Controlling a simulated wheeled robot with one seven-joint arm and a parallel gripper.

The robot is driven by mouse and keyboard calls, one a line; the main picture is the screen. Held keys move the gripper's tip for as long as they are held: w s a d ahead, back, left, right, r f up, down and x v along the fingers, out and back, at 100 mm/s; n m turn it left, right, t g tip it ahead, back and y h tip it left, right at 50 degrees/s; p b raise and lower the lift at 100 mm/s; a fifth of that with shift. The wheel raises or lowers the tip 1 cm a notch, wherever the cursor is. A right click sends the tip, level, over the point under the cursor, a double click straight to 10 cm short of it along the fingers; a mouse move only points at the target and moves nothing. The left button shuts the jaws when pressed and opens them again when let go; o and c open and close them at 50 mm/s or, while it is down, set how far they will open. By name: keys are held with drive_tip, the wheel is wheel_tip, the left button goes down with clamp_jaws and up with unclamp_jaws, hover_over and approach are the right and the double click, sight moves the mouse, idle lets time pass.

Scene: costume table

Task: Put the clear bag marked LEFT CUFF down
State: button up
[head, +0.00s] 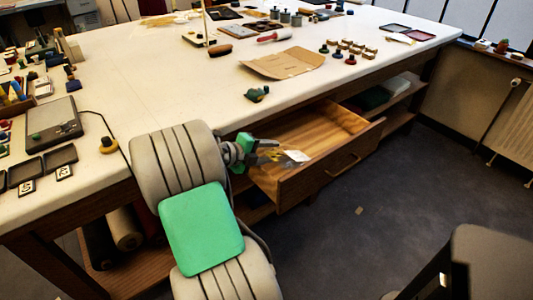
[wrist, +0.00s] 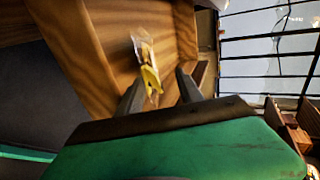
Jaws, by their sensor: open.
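A clear bag (head: 297,156) with a pale patch shows at the open wooden drawer, just beyond my fingertips. In the wrist view the clear bag (wrist: 147,62) has something yellow in it and lies over the drawer's wooden floor. No marking on it can be read. My gripper (head: 280,156) is low in the drawer's left part. In the wrist view my gripper (wrist: 158,84) is open, its dark fingers spread on either side of the bag's near end. I cannot tell whether a finger touches the bag.
The drawer (head: 325,140) is pulled out under the white table (head: 160,70), and its right part looks empty. Near the table edge above it lie a small green object (head: 257,94) and a brown folder (head: 284,63). A dark chair (head: 480,265) stands at lower right.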

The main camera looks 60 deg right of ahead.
drive_tip(key=shift+r+p, duration=0.2)
drive_tip(key=shift+p, duration=0.1)
drive_tip(key=r+p+v, duration=0.1)
drive_tip(key=v, duration=1.1)
drive_tip(key=w+a+f+n+t+y, duration=0.3)
drive_tip(key=w+a+n, duration=0.2)
drive_tip(key=a+n, duration=0.3)
drive_tip(key=w+a+f+n+t+y, duration=0.2)
drive_tip(key=w+a+n+t, duration=0.15)
drive_tip(key=a+n, duration=0.55)
drive_tip(key=s+a+f+n+y, duration=0.1)
drive_tip(key=s+a+n+y, duration=0.1)
drive_tip(key=a+n, duration=0.9)
drive_tip(key=s+a+f+n+t+y, duration=0.1)
drive_tip(key=a+n+y, duration=0.3)
drive_tip(key=a+n, duration=0.7)
drive_tip(key=shift+s+n+y, duration=0.4)
drive_tip(key=shift+s+n, duration=0.05)
drive_tip(key=shift+n, duration=0.75)
